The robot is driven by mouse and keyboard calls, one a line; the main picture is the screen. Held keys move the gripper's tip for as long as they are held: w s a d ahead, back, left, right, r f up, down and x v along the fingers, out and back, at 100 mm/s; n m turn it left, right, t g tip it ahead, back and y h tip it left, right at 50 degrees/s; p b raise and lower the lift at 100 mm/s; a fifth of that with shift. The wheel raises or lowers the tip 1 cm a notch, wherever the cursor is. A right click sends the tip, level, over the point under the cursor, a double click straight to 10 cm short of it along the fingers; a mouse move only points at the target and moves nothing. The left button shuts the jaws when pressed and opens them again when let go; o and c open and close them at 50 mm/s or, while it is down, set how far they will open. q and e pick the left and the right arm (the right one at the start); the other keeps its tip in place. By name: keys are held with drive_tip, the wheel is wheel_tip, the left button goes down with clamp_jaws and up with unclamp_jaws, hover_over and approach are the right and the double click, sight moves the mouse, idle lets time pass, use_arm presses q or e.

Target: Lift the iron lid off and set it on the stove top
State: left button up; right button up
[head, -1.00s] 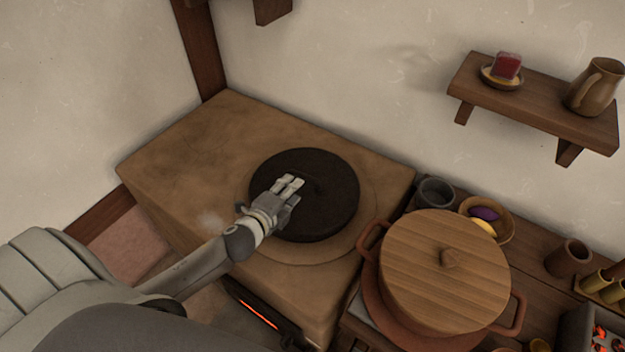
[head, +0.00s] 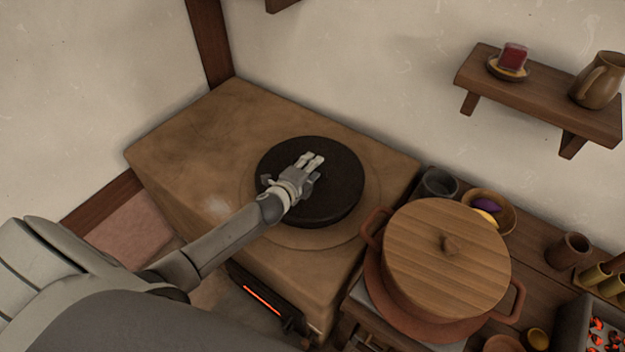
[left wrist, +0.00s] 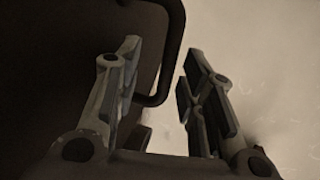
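The iron lid (head: 342,192) is a dark round disc lying over a pale ring on the clay stove top (head: 195,140); what lies under it is hidden. My left gripper (head: 312,161) is over the middle of the lid. In the left wrist view the gripper (left wrist: 160,65) has its fingers apart. The lid's dark bent handle (left wrist: 178,60) shows between the fingers, with a gap to the right finger; contact with the left finger is unclear. The dark lid fills the left of that view (left wrist: 50,60). My right gripper is not in view.
A clay pot (head: 372,262) with a wooden lid (head: 420,265) stands right of the stove, near a grey cup (head: 440,183) and a bowl (head: 505,225). A glowing slot (head: 262,300) is in the stove front. The stove top's left and back are clear.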

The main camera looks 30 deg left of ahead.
use_arm(q)
drive_tip(key=shift+d, duration=0.2)
drive_tip(key=shift+w+d+r, duration=0.1)
drive_tip(key=shift+w+d, duration=0.15)
drive_tip(key=shift+d, duration=0.25)
drive_tip(key=shift+w, duration=0.1)
drive_tip(key=shift+c, duration=1)
drive_tip(key=shift+a, duration=0.2)
drive_tip(key=shift+c, duration=1.1)
drive_tip(key=shift+s+a, duration=0.1)
drive_tip(key=shift+s, duration=0.15)
clamp_jaws()
drive_tip(key=shift+w+d, duration=0.1)
drive_tip(key=shift+d, duration=0.1)
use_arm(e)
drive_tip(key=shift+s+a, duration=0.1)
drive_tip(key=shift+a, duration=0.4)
use_arm(q)
drive_tip(key=shift+w+r, duration=0.1)
drive_tip(key=shift+r, duration=0.15)
drive_tip(key=shift+a+f, duration=0.1)
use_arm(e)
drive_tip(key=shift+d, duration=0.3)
